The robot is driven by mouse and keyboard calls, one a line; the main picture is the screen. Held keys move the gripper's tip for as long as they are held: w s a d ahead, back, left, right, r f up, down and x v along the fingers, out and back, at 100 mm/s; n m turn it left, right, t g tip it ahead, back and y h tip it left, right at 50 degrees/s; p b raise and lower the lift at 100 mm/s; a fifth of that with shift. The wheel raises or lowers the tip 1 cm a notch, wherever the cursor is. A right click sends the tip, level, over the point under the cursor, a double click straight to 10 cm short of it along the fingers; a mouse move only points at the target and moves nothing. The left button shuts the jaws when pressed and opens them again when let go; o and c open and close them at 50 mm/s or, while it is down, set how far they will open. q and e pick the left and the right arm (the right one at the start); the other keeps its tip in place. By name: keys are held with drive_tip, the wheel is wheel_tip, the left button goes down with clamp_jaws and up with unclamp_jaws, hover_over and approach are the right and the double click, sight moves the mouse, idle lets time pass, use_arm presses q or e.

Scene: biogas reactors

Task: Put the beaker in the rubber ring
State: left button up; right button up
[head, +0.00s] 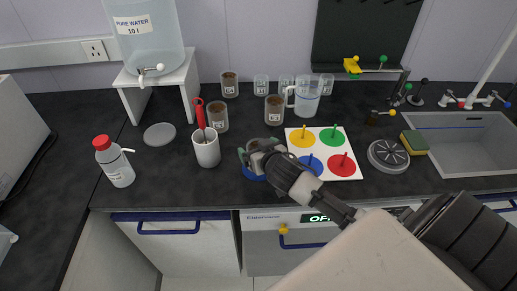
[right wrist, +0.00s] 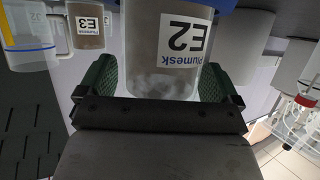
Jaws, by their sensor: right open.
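A beaker labelled E2 (right wrist: 175,45) stands between the fingers of my right gripper (right wrist: 157,85) in the right wrist view, which is upside down. The green fingers are open, one on each side of the beaker; I cannot tell if either touches it. A blue rubber ring (head: 251,174) lies on the counter below the gripper (head: 252,150) in the head view. My left gripper is not in view.
A white board with coloured discs (head: 347,172) lies right of the gripper. Brown-filled beakers (head: 274,110) and a clear jug (head: 306,97) stand behind it. A white cup with a red-handled tool (head: 206,151) is to the left. A sink (head: 465,145) is at the right.

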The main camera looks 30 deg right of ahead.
drive_tip(key=shift+r, duration=0.25)
drive_tip(key=v, duration=1.2)
drive_tip(key=shift+b, duration=0.4)
drive_tip(key=shift+d, duration=0.1)
